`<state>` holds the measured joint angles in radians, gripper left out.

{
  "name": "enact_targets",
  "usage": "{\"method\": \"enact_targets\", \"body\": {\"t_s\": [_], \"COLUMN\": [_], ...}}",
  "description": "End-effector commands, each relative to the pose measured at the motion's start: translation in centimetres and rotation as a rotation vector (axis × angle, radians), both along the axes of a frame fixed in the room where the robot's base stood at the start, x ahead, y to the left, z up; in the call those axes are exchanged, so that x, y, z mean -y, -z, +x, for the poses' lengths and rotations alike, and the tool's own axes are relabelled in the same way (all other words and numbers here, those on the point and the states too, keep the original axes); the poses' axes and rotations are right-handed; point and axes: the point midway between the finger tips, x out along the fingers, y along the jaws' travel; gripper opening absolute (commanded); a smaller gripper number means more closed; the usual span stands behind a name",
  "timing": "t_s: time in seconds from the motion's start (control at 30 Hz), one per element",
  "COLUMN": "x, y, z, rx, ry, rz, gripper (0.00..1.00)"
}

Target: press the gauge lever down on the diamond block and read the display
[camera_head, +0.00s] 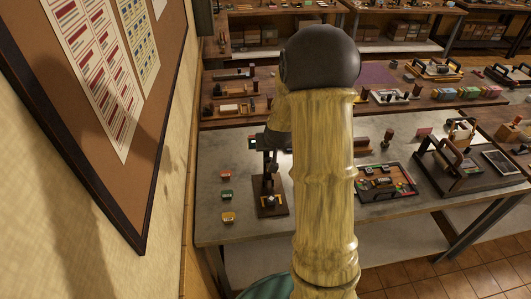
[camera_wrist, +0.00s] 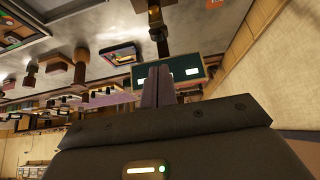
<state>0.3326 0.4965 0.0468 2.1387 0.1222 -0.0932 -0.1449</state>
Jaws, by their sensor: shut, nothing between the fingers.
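The gauge stands on a brown base (camera_head: 272,209) on the grey table, left of my arm, with a dark upright column (camera_head: 268,167). A small pale piece sits on the base; its shape is too small to tell. My gripper, a dark shape in the head view, is just above the column, partly behind my arm. In the wrist view my gripper (camera_wrist: 159,72) is shut and empty, its fingers in front of a dark green display panel (camera_wrist: 190,66) with two white patches. No readable figures show. I cannot make out the lever or whether the fingers touch it.
Red (camera_head: 226,174), green (camera_head: 227,196) and yellow (camera_head: 228,217) blocks stand left of the gauge. A tray (camera_head: 386,190) and a wooden frame device (camera_head: 465,165) are to the right. A wall with a notice board (camera_head: 120,100) is close on the left.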

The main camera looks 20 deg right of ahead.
Motion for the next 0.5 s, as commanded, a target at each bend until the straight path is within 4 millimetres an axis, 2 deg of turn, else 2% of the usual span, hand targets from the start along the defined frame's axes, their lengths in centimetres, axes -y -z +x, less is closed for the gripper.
{"method": "enact_targets", "body": {"t_s": [0.23,0.5], "x": [0.1,0.6], "y": [0.8,3.2], "z": [0.5,2.1], "rx": [-0.004,-0.004], "ry": [-0.001,-0.001], "rz": [0.002,0.002], "gripper": [0.0,0.0]}}
